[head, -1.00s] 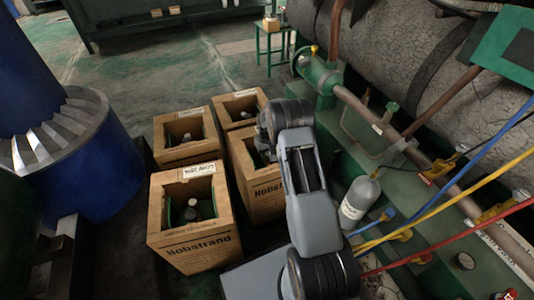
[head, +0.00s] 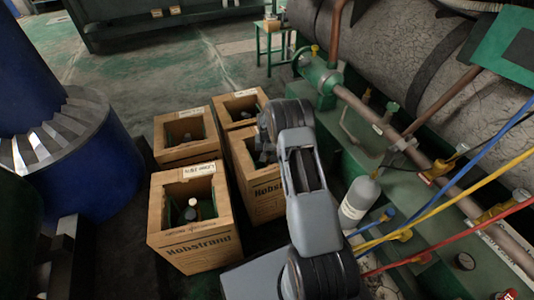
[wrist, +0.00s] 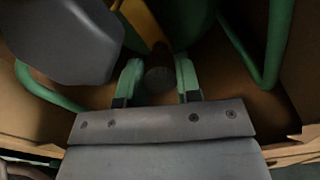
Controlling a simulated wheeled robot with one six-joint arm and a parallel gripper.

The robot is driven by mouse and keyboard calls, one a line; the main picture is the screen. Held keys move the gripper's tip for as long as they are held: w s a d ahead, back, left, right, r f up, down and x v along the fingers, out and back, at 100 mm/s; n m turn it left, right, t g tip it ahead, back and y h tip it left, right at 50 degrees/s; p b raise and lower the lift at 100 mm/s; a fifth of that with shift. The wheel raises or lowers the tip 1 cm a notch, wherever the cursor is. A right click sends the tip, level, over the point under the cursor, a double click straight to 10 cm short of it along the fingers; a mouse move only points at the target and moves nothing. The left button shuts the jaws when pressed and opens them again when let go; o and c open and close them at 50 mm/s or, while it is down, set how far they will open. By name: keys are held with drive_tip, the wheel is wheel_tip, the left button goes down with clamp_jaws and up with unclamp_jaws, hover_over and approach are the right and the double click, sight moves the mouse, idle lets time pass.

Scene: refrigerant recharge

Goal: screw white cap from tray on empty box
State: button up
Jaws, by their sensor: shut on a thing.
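My gripper (wrist: 158,85) is down inside an open wooden box (head: 264,195) at the right of the group. In the wrist view its two green fingers are shut on a small dark round piece (wrist: 158,78), seen end-on. Shadow hides its true colour, so I cannot tell whether it is the white cap. A large grey rounded body (wrist: 70,40) stands beside the fingers at upper left. In the head view my arm covers much of this box. I cannot pick out the tray with certainty.
The front-left box (head: 190,240) holds a bottle with a pale top (head: 193,203). Two more boxes stand behind. A grey cylinder (head: 358,198) and coloured hoses are close on the right. A blue machine (head: 90,165) stands left. Open floor lies behind the boxes.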

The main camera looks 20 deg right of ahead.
drive_tip(key=m, duration=0.3)
drive_tip(key=shift+f+m, duration=0.1)
drive_tip(key=shift+m, duration=0.2)
drive_tip(key=shift+m, duration=0.8)
drive_tip(key=o, duration=1)
drive_tip(key=shift+o, duration=0.2)
